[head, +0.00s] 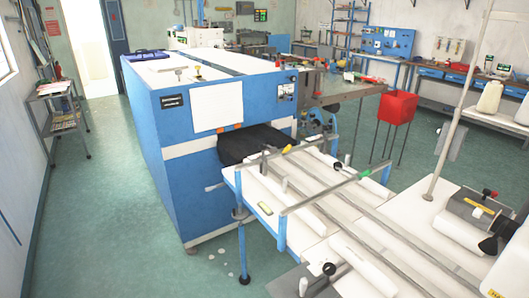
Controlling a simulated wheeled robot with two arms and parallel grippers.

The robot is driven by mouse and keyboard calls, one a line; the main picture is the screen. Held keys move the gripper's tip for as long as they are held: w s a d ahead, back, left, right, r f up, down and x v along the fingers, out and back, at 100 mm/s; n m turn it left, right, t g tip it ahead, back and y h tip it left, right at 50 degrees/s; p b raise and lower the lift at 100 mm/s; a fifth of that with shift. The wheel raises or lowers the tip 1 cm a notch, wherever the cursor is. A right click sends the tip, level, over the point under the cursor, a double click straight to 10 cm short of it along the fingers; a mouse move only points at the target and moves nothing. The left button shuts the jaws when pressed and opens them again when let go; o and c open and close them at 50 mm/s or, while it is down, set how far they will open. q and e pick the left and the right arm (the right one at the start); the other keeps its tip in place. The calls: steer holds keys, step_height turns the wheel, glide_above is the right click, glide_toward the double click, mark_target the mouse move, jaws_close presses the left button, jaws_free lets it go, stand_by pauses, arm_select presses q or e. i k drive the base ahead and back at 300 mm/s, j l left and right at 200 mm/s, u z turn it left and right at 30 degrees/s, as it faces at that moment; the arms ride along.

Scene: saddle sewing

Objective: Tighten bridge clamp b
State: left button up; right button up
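Two grey bars span the light worktable (262,190) like bridges. The farther bar (262,160) has a yellow-green end, and the nearer bar (322,192) has a green end at its right. Either may be a bridge clamp; I see no letter on them, so I cannot tell which is b. Their tightening parts are too small to make out. A black round knob (329,268) shows near the table's front. Neither of my grippers is in view.
A large blue machine (185,140) with a dark opening (250,144) stands behind the table's far end. Long rails (370,240) run along the table. A red box (398,107) on legs stands behind. A pale pole (462,100) rises at the right. Green floor (110,220) is clear at left.

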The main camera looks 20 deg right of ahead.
mark_target(263, 147)
steer(key=i+j+z, duration=0.15)
steer(key=i, duration=0.4)
steer(key=i+j+z, duration=0.15)
steer(key=i, duration=0.35)
steer(key=i+j+z, duration=0.2)
steer(key=i+j, duration=0.2)
steer(key=i, duration=0.6)
